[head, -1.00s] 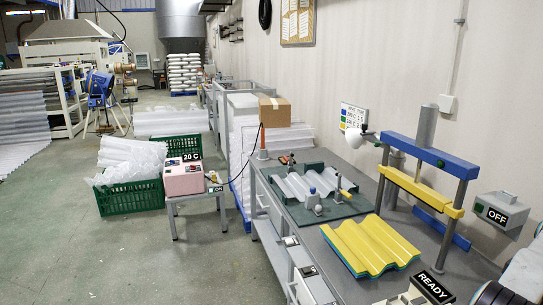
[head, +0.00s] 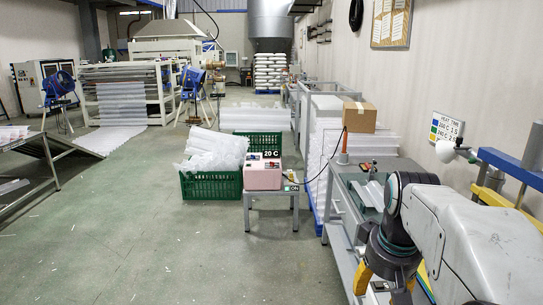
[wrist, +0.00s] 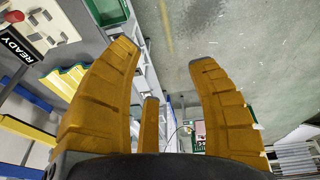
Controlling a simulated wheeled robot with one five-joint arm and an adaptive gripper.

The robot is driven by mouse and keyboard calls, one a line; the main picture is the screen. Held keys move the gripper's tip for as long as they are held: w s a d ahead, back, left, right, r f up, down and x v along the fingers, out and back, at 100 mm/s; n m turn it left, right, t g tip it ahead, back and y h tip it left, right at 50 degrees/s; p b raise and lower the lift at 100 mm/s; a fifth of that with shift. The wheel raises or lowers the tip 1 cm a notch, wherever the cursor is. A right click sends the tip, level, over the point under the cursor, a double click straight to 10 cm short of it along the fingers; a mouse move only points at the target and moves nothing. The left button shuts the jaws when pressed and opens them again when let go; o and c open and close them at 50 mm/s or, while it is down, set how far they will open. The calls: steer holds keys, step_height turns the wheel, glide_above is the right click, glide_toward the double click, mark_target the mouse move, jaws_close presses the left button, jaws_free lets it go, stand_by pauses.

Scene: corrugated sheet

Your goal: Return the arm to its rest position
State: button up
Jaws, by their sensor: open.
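My arm shows at the lower right of the head view, bent in front of the workbench. My gripper (head: 385,288) hangs from it, pointing down beside the bench front, partly cut off by the bottom edge. In the wrist view my gripper (wrist: 161,54) has its orange fingers spread wide apart, with nothing between them. Grey floor lies behind the gap. A yellow corrugated sheet (wrist: 66,80) lies to the left, partly behind the left finger and apart from it.
The grey workbench (head: 345,168) runs along the right. A small stand with a pink box (head: 262,174) and a green crate (head: 212,185) stand left of it. A blue-and-yellow frame (head: 510,165) is at the far right.

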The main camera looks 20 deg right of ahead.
steer(key=s+a+f+n, duration=0.1)
steer(key=s+a+f, duration=0.2)
steer(key=s+a, duration=0.2)
steer(key=s+a+f+n+t+y, duration=0.1)
steer(key=s+a+f, duration=0.2)
steer(key=a, duration=0.6)
steer(key=s, duration=0.2)
steer(key=shift+s, duration=0.35)
